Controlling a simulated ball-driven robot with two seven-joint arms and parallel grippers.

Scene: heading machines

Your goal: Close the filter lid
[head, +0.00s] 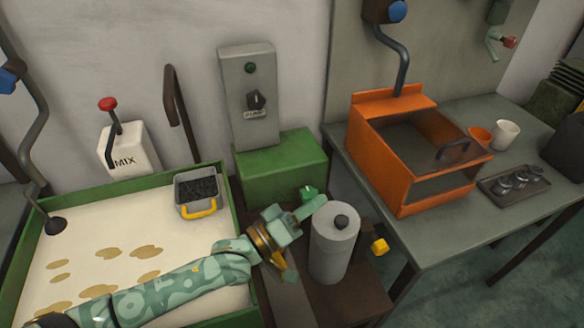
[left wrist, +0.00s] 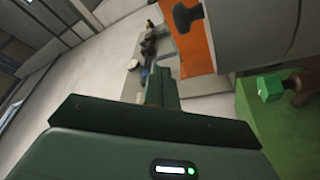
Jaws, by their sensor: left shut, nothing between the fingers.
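The filter is a grey upright cylinder (head: 332,252) with a flat lid (head: 330,215) and a dark round knob (head: 341,222) on top. The lid lies across the cylinder's top; I cannot tell whether it is fully seated. In the left wrist view the cylinder (left wrist: 255,30) fills the upper right, with its dark knob (left wrist: 187,16) pointing left. My left gripper (head: 316,203) is shut and empty, at the upper left edge of the lid in the head view. It also shows in the left wrist view (left wrist: 158,82). My right gripper is not in view.
A green knob (head: 308,192) and a green box (head: 285,165) stand behind my gripper. A yellow knob (head: 380,246) sticks out right of the filter. An orange open box (head: 400,197) stands on the grey table at right. A green-rimmed tray (head: 222,190) lies left.

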